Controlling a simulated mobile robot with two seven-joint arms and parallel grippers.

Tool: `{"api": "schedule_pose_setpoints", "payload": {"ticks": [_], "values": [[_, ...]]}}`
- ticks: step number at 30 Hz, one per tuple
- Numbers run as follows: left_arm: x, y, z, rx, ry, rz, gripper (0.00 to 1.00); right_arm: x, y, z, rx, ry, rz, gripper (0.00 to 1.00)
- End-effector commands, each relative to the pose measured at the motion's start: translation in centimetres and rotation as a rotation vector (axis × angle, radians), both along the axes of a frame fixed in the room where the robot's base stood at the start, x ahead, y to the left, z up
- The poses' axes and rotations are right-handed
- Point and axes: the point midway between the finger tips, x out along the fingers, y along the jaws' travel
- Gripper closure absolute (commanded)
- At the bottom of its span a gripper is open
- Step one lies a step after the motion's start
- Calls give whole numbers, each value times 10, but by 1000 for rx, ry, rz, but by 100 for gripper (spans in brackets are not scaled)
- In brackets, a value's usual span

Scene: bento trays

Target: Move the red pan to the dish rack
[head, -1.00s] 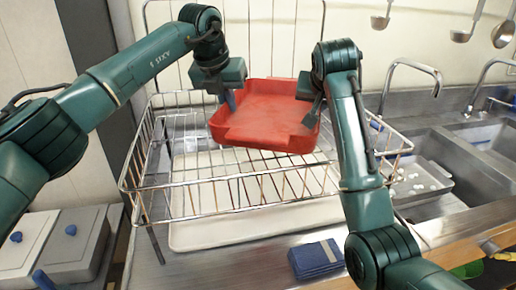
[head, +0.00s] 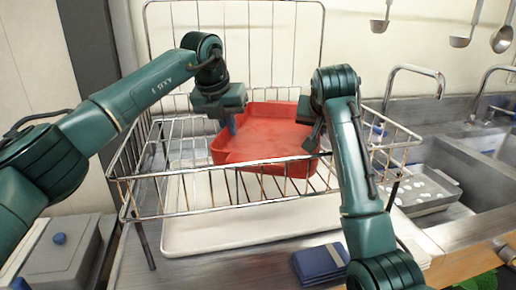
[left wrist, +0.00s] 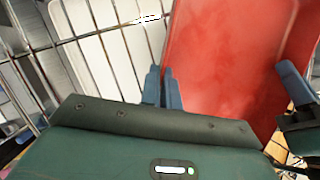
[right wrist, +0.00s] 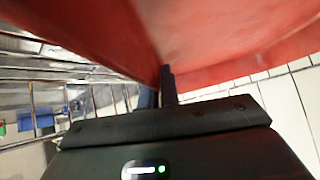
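The red pan (head: 266,133) is inside the wire dish rack (head: 180,210), in its right part, with the rack's front wires crossing in front of its lower edge. Whether its bottom rests on the rack floor is hard to tell. My left gripper (head: 231,122) is shut on the pan's left rim, and its close fingers show at the pan edge in the left wrist view (left wrist: 163,88). My right gripper (head: 314,136) is at the pan's right rim. In the right wrist view its fingers (right wrist: 163,87) are shut on the red wall.
A white drip tray (head: 205,235) lies under the rack. A folded blue cloth stack (head: 320,263) sits on the counter in front. The sink (head: 470,185) and faucet are at the right, lidded containers (head: 62,250) at the lower left. Ladles hang at the upper right.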

Motion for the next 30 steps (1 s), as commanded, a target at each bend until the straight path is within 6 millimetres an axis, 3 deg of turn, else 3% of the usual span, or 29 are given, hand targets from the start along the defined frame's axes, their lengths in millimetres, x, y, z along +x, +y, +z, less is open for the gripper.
{"api": "schedule_pose_setpoints", "payload": {"ticks": [1, 12, 21, 30], "values": [[0, 1, -7, 3, 4, 2, 100, 0, 1, -10, 0, 7, 3, 100], [0, 1, -12, 7, 8, 2, 100, 1, 2, -16, 0, 13, 5, 100], [0, 1, -11, 5, 6, 2, 75, 1, 2, -17, -2, 16, 4, 74], [-1, 1, -6, 4, 3, 1, 75, 0, 1, -17, -2, 17, 3, 74]]}}
